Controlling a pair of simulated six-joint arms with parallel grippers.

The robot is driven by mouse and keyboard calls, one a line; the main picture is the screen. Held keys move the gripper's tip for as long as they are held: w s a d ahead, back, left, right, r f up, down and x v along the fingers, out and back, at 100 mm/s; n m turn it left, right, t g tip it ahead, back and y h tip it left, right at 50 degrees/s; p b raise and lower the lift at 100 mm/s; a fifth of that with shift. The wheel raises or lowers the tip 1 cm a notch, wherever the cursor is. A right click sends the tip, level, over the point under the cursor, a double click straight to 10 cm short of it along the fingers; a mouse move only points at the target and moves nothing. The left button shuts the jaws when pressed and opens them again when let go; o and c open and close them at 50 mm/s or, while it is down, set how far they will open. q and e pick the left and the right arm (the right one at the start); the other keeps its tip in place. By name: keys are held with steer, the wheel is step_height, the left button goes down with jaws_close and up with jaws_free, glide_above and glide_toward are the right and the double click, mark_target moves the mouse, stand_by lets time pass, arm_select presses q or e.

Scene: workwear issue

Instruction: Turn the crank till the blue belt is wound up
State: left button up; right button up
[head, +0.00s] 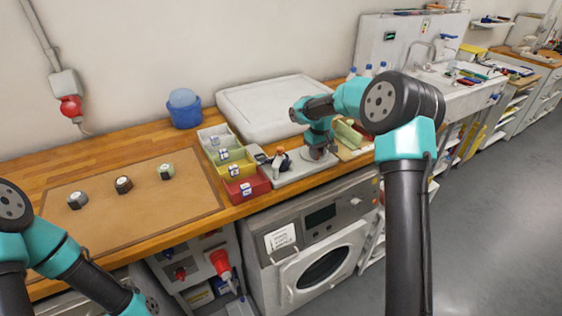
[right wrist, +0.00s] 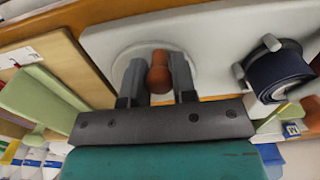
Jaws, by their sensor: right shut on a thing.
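The crank's orange-brown knob (right wrist: 159,75) stands between the two fingers of my right gripper (right wrist: 157,80) in the right wrist view. The fingers are shut on it, above a round white disc (right wrist: 122,68). The dark blue belt (right wrist: 278,70) shows as a roll beside the disc, on the same pale plate (right wrist: 215,45). In the head view my right gripper (head: 318,150) reaches down over the pale plate (head: 290,178) at the bench's front edge, and the belt (head: 282,162) sits left of it. My left gripper is outside the head view; only its arm shows at lower left.
Red (head: 246,189), yellow (head: 233,168) and pale bins stand just left of the plate. A large white lid-like board (head: 270,103) lies behind. A brown mat (head: 125,220) at left carries three small rolls. A white-doored machine (head: 310,262) is below the bench.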

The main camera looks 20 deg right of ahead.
steer(key=shift+s+d+f, duration=0.1)
steer(key=shift+s+d, duration=0.05)
steer(key=shift+d, duration=0.45)
steer(key=shift+w+d, duration=0.25)
steer(key=shift+d, duration=0.65)
steer(key=shift+w, duration=0.1)
steer(key=shift+w+d, duration=0.55)
steer(key=shift+d, duration=0.05)
